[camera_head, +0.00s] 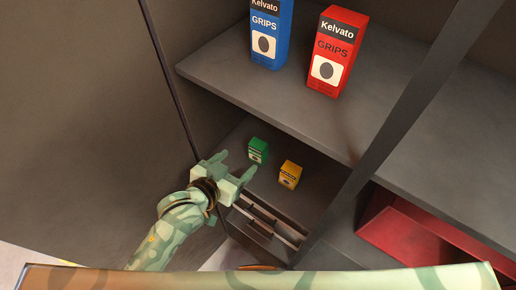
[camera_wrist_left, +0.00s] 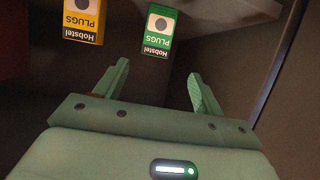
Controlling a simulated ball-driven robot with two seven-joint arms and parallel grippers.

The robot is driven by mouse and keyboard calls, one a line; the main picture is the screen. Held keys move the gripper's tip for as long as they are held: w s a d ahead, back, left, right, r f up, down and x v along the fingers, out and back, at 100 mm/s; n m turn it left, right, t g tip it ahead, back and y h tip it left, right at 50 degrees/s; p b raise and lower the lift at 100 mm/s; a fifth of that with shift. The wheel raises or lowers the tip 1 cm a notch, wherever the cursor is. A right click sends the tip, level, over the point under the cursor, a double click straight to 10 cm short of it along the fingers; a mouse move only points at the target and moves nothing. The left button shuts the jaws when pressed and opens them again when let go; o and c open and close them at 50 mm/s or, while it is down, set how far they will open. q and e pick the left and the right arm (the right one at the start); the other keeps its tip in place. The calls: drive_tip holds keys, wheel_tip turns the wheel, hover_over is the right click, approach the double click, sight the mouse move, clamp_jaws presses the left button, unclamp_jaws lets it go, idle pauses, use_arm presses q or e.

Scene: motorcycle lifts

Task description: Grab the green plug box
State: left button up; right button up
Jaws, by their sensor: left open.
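The green plug box (camera_head: 258,150) is a small upright box on the lower shelf of the cabinet. In the left wrist view the green box (camera_wrist_left: 160,30) appears upside down, with "Hobstel PLUGS" on its label, ahead of and between the fingers. My left gripper (camera_head: 234,168) is open and empty, just in front of the green box and a little to its left, apart from it. The two open fingers also show in the left wrist view (camera_wrist_left: 157,88). My right gripper is not in view.
A yellow plug box (camera_head: 290,174) stands just right of the green one. Blue (camera_head: 270,32) and red (camera_head: 337,52) grips boxes stand on the shelf above (camera_head: 225,82). A dark slotted holder (camera_head: 268,222) is at the front. A red bin (camera_head: 420,240) is at lower right.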

sight(261, 143)
use_arm(q)
drive_tip(key=x, duration=0.6)
drive_tip(key=shift+w+d+b, duration=0.1)
drive_tip(key=shift+d+b, duration=0.05)
drive_tip(key=shift+b, duration=0.25)
drive_tip(key=shift+w+d+f, duration=0.25)
drive_tip(key=shift+w, duration=0.2)
drive_tip(key=x, duration=0.2)
drive_tip(key=b+x, duration=0.1)
drive_tip(key=x, duration=0.2)
drive_tip(key=shift+d+r, duration=0.15)
drive_tip(key=shift+d, duration=0.2)
drive_tip(key=shift+a, duration=0.1)
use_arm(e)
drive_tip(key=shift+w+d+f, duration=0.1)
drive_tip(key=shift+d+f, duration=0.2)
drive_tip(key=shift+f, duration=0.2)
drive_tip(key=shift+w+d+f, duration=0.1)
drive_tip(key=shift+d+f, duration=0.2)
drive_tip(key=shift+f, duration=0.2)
use_arm(q)
drive_tip(key=c, duration=1.2)
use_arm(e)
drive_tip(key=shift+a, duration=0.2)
